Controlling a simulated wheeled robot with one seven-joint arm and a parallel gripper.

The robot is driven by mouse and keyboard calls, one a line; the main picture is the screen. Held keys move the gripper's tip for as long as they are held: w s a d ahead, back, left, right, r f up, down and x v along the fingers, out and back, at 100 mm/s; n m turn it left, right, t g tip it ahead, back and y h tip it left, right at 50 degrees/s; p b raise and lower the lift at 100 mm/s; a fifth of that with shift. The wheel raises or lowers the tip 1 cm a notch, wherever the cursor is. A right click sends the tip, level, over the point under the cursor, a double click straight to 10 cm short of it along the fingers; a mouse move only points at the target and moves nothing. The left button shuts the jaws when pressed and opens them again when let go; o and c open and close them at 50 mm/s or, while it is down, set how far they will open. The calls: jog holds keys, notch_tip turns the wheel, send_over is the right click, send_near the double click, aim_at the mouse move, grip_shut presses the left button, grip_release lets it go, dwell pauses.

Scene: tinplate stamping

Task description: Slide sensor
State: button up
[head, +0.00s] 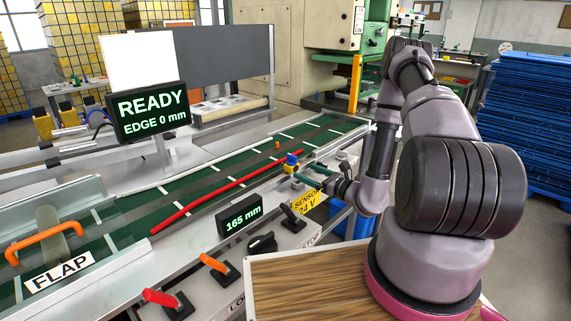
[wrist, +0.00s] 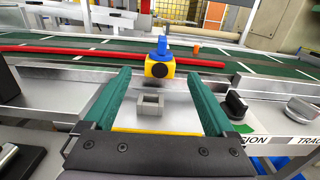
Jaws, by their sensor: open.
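The sensor is a small yellow block with a blue top (head: 291,163), at the near edge of the green conveyor beside a red rail. In the wrist view the sensor (wrist: 160,68) shows a dark round face towards me. My gripper (head: 308,178) is just right of the sensor in the head view. In the wrist view the green fingers of my gripper (wrist: 159,78) are spread wide and empty, with the sensor centred beyond their tips. A small grey bracket (wrist: 150,104) lies between the fingers. Contact between fingers and sensor is not visible.
The red rail (head: 205,196) runs along the conveyor (head: 235,158). A display (head: 148,110) reads READY, EDGE 0 mm; a small display (head: 239,215) reads 165 mm. Orange and red levers stand further left.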

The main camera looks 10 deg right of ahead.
aim_at(286, 162)
jog(key=x, duration=1)
jog(key=shift+w+a, duration=0.15)
jog(key=shift+w, duration=0.15)
jog(key=shift+f, duration=0.1)
grip_shut()
